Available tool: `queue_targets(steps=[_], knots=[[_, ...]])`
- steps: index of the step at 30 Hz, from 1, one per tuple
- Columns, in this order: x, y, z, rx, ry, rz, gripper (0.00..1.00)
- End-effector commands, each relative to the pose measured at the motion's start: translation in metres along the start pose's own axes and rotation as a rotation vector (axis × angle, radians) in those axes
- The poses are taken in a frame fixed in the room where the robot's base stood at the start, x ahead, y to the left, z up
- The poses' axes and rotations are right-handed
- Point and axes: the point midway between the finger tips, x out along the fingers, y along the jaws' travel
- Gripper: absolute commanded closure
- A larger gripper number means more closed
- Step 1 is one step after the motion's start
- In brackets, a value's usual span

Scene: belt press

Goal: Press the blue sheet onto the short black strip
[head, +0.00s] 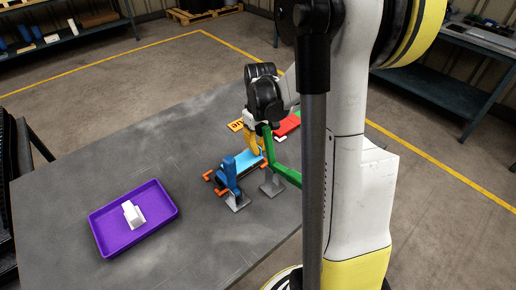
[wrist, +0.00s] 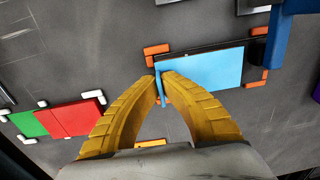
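The blue sheet (head: 246,161) lies flat between orange corner stops on the grey table. It is large in the wrist view (wrist: 207,68), with a narrow upright blue tab at its left end. My gripper (head: 256,150) is over that end, yellow fingers pointing down. In the wrist view the fingertips (wrist: 162,75) close in on the tab from both sides and appear shut on it. A thin black edge, seemingly the short black strip (wrist: 200,50), shows along the sheet's upper side; the rest is hidden beneath the sheet.
A blue upright post (head: 229,175) stands close by the sheet's other end, and a green arm (head: 284,171) stands beside it. A red sheet (wrist: 77,118) lies between white stops. A purple tray (head: 98,231) holds a white block (head: 133,214).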

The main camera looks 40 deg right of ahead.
Motion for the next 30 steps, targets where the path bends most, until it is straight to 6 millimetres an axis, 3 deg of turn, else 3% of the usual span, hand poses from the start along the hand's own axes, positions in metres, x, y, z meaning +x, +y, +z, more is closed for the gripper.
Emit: queue_targets(steps=[30], knots=[[0.009, 0.0003, 0.0001, 0.0, 0.0, 0.0, 1.0]])
